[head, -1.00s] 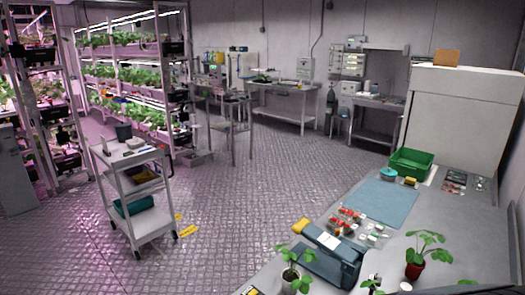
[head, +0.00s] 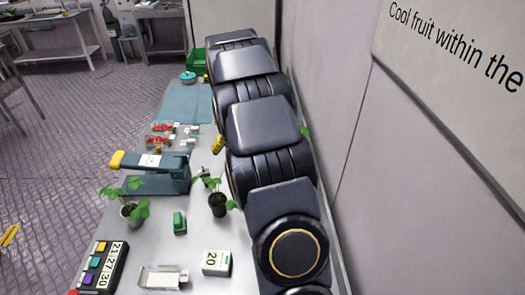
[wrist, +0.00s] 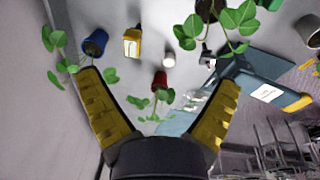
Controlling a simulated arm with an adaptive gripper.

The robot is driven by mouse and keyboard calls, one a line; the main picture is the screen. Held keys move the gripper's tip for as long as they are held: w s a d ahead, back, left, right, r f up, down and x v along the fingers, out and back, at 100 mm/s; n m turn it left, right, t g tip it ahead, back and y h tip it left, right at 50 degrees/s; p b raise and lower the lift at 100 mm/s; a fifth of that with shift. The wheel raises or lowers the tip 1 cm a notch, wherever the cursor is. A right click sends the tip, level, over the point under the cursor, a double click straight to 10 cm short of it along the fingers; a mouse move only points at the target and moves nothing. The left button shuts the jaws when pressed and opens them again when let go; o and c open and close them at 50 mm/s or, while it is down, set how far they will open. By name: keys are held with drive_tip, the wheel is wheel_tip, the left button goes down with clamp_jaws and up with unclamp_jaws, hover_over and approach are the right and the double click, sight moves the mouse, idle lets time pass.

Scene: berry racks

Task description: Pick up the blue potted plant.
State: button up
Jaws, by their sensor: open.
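The blue potted plant (wrist: 95,42) shows in the wrist view at upper left, a blue pot with green leaves. It is just beyond the tip of the left finger and outside the gap between the fingers. My gripper (wrist: 160,79) has its two yellow fingers spread wide, with nothing held between them. In the head view my arm covers the right part of the bench, and I cannot make out the blue pot there. A green leaf (head: 305,131) shows beside the arm; its pot is hidden.
A red potted plant (wrist: 160,80) shows between the fingers, near a yellow object (wrist: 131,41) and a white cylinder (wrist: 169,60). In the head view, a dark-potted plant (head: 218,205), a pale-potted plant (head: 131,211) and a blue-grey device (head: 155,174) stand left of my arm. A wall (head: 360,150) rises at right.

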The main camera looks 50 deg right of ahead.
drive_tip(key=d+f+m, duration=0.1)
drive_tip(key=d+f, duration=0.3)
drive_tip(key=d, duration=0.2)
drive_tip(key=d+f+m, duration=0.1)
drive_tip(key=d+f, duration=0.4)
drive_tip(key=d, duration=0.2)
drive_tip(key=d+f+m+t+h, duration=0.1)
drive_tip(key=d+f, duration=0.4)
drive_tip(key=d, duration=0.1)
drive_tip(key=shift+s+d, duration=0.25)
drive_tip(key=shift+d+x, duration=0.15)
drive_tip(key=shift+x, duration=1.8)
drive_tip(key=shift+d+x, duration=0.2)
drive_tip(key=shift+x, duration=1.7)
drive_tip(key=shift+s, duration=0.1)
drive_tip(key=shift+c, duration=0.3)
drive_tip(key=shift+r, duration=0.1)
drive_tip(key=c, duration=1.1)
